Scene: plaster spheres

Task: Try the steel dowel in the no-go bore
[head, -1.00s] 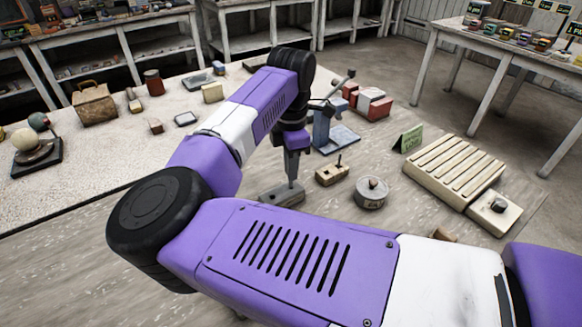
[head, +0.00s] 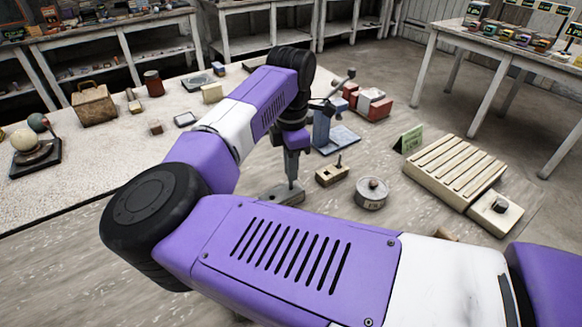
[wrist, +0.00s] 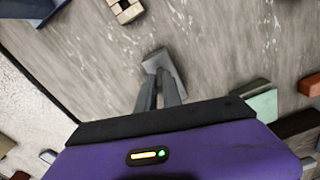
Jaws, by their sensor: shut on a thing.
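My gripper (head: 292,181) points down at a grey metal block (head: 268,195) on the bench. In the wrist view my gripper's two fingers (wrist: 160,98) are close together, and the block (wrist: 161,63) lies just beyond their tips. The gripper is shut on the steel dowel, which the fingers hide; I cannot tell whether its lower end is inside a bore. No bore in the block can be made out.
A small wooden block with an upright pin (head: 332,173) and a round metal tin (head: 371,193) stand to the right. Beyond are a blue stand (head: 338,138), a green card (head: 408,140) and a slatted wooden rack (head: 455,165). Bare bench lies left of the gripper.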

